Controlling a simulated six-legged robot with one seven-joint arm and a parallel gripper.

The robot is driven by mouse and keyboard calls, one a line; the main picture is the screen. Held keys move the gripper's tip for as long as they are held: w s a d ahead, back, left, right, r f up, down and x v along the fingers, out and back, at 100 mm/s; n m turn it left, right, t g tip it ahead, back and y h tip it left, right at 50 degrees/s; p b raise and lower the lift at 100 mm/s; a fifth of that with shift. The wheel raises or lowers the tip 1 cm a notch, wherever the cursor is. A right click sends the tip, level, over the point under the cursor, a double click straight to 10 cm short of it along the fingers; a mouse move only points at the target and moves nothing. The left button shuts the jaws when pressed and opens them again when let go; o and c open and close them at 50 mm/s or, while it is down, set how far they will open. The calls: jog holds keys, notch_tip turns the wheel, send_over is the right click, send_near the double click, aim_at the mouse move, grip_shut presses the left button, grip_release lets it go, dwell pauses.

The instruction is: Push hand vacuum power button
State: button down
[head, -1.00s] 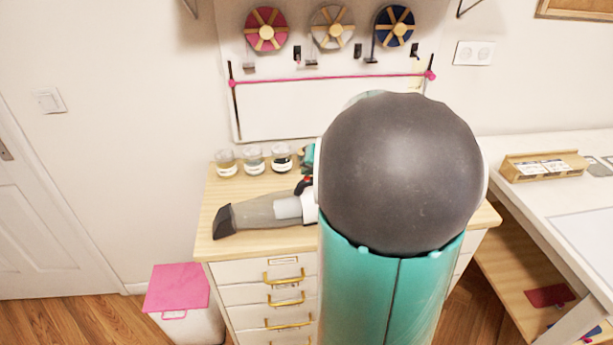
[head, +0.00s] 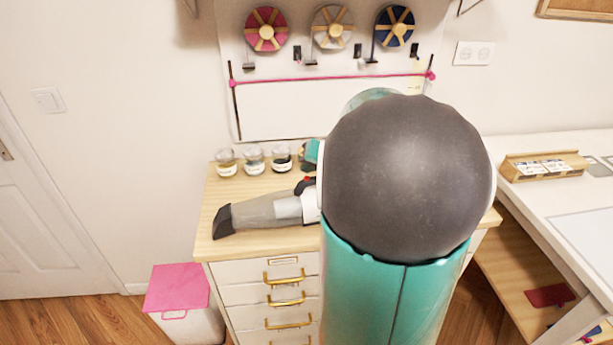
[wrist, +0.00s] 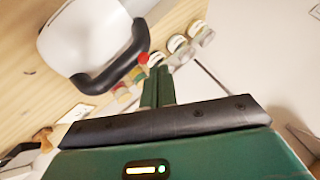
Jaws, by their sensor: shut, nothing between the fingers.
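The hand vacuum (head: 258,212) lies on the wooden top of a drawer cabinet (head: 222,190), its dark nozzle to the left. My arm hides its right part in the head view. In the wrist view its white body (wrist: 85,38) and black handle (wrist: 108,72) fill the upper left. A red button (wrist: 143,57) shows at the handle's upper end. My gripper (wrist: 158,70) is shut and empty, with its green fingertips just below and right of the red button in the picture. I cannot tell whether they touch it. The head view does not show the fingertips.
Several glass jars (head: 254,160) stand along the back of the cabinet top, close to the vacuum. Behind them is a wall board with spools (head: 266,30) and a pink rod (head: 330,80). A white table (head: 540,210) stands at right, and a pink-lidded bin (head: 177,288) at left.

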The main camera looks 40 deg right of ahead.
aim_at(309, 183)
notch_tip(309, 183, up, 6)
jog(key=shift+f, duration=0.1)
dwell(0.5)
dwell(0.9)
